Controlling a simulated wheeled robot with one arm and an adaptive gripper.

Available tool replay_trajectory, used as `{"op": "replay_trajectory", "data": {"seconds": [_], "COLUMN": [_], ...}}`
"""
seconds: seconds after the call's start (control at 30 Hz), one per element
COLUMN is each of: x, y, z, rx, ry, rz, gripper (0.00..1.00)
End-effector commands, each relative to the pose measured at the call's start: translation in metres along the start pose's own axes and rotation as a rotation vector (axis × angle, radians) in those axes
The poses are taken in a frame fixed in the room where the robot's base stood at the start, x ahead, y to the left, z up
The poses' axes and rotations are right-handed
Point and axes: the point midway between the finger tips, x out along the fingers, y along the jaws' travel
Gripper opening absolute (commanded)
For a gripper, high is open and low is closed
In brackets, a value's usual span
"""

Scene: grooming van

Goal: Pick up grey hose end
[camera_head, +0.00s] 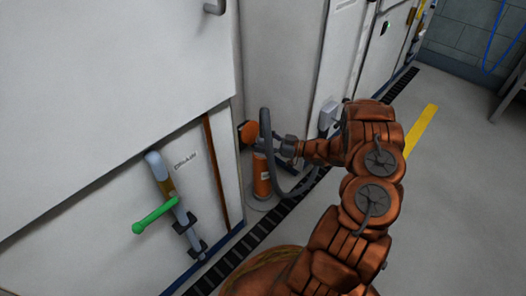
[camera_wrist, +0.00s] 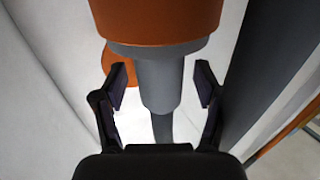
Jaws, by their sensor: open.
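A grey hose (camera_head: 265,125) loops beside an orange cylinder (camera_head: 262,175) near the white wall in the head view. My gripper (camera_head: 278,146) is at the upper part of this loop. In the wrist view my gripper (camera_wrist: 163,85) is open, with one dark finger on each side of a grey cylindrical end piece (camera_wrist: 160,72). Gaps show between the piece and both fingers. The piece joins a grey collar under an orange body (camera_wrist: 155,18), and a narrower dark grey part continues below it. Finger contact is not visible in the head view.
A round orange part (camera_head: 248,132) sits on the wall behind the hose. A green lever (camera_head: 155,217) on a grey pipe projects from the white panel at left. A dark slotted floor strip (camera_head: 262,232) runs along the wall. Open grey floor (camera_head: 460,180) lies at right.

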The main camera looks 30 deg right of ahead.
Motion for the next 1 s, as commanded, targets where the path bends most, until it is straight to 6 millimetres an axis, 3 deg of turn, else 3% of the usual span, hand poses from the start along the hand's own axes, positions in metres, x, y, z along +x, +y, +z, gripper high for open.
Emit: {"op": "replay_trajectory", "data": {"seconds": [0.07, 0.73, 1.0], "x": [0.0002, 0.0002, 0.0001], "y": [-0.0002, -0.0004, -0.0003], "z": [-0.0001, 0.0001, -0.0001], "rx": [0.000, 0.001, 0.001], "ry": [0.000, 0.000, 0.000], "rz": [-0.001, -0.001, -0.001], "gripper": [0.72, 0.02, 0.00]}}
